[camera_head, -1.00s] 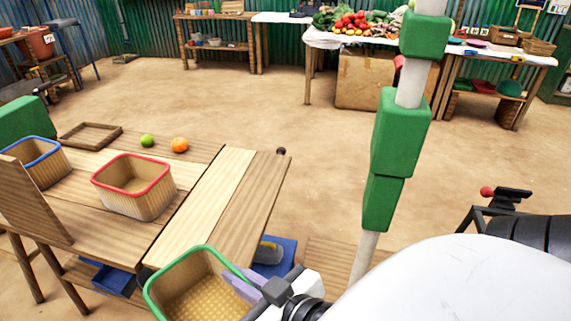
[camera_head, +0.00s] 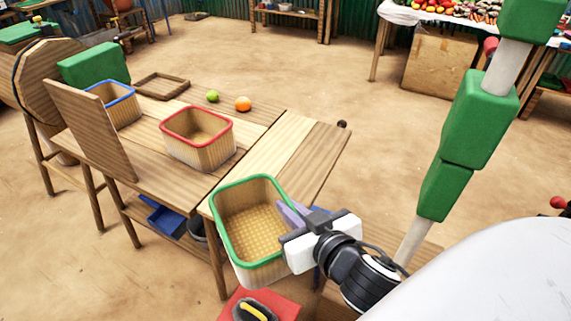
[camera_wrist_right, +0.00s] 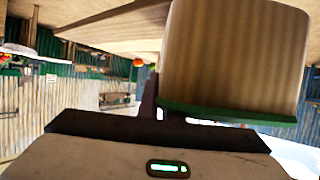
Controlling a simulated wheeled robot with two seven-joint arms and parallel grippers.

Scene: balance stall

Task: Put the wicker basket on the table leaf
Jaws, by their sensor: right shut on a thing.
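The wicker basket with a green rim (camera_head: 262,272) hangs upright and empty in my right gripper (camera_head: 291,214). The gripper is shut on its right wall. In the right wrist view the basket's ribbed side (camera_wrist_right: 235,55) fills the upper right, with its green rim low in the picture. The table leaf (camera_head: 312,150) is the planked right end of the wooden table. The basket overlaps the leaf's near end in the head view; I cannot tell whether they touch. My left gripper is not in view.
A red-rimmed basket (camera_head: 190,154) and a blue-rimmed basket (camera_head: 122,108) stand on the table, with a lime (camera_head: 212,96), an orange (camera_head: 242,104) and a wooden frame (camera_head: 162,86). The leaf's visible top is bare. A green padded post (camera_head: 479,120) stands at right.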

